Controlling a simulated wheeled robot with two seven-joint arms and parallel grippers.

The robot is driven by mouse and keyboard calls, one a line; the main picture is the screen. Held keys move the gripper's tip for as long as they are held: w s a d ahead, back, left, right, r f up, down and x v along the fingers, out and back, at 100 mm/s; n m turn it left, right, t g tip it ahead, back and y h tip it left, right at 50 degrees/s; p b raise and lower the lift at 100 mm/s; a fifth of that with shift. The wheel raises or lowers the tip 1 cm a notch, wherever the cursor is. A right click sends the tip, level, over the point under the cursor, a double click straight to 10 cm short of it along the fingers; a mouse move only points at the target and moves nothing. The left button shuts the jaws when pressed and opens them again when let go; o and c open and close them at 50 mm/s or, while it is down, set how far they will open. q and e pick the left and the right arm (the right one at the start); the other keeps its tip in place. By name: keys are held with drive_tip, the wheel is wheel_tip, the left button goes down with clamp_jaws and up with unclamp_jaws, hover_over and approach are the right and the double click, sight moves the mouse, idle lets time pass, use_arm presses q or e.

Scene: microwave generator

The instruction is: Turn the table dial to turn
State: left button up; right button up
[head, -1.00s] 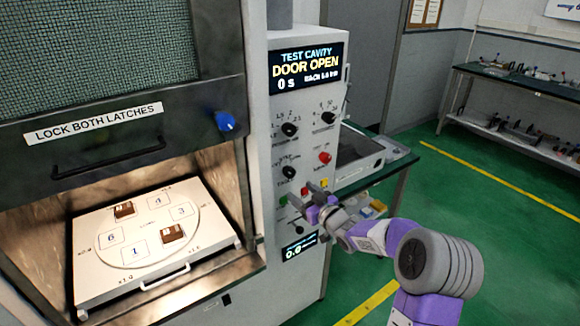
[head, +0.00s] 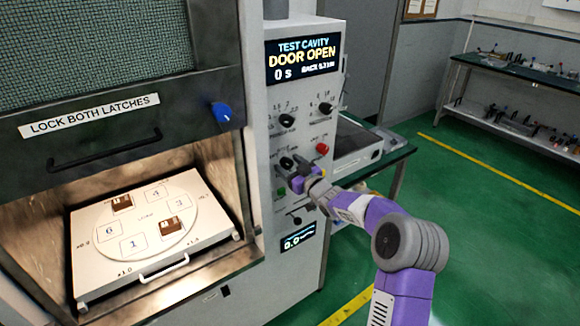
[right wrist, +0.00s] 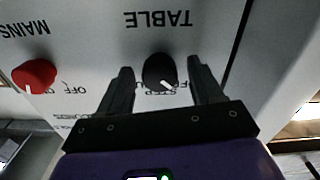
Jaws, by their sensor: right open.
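The table dial (head: 287,162) is a small black knob on the microwave's control panel. In the right wrist view the dial (right wrist: 158,70) shows upside down with the word TABLE above it, and its white pointer mark slants toward the picture's lower right. My right gripper (head: 297,172) is at the panel; in the wrist view its open fingers (right wrist: 160,68) stand on either side of the dial, with a gap visible on each side. Lettering near the dial is partly hidden by the fingers. My left gripper is not in view.
A red MAINS knob (right wrist: 35,75) is left in the wrist view. The oven cavity is open, with a numbered turntable tray (head: 90,275) inside.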

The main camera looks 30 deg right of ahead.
drive_tip(key=shift+c, duration=0.5)
drive_tip(key=c, duration=1)
drive_tip(key=m+p, duration=0.3)
drive_tip(key=m, duration=0.1)
drive_tip(key=shift+r, duration=0.1)
drive_tip(key=m+p, duration=0.3)
drive_tip(key=m, duration=0.1)
drive_tip(key=shift+d+m, duration=0.1)
drive_tip(key=shift+m, duration=0.2)
drive_tip(key=m+p, duration=0.2)
drive_tip(key=m, duration=0.2)
drive_tip(key=shift+m, duration=0.3)
drive_tip(key=shift+f+m+p, duration=0.2)
drive_tip(key=shift+m+p, duration=0.8)
drive_tip(key=shift+m, duration=1.3)
drive_tip(key=shift+o, duration=0.2)
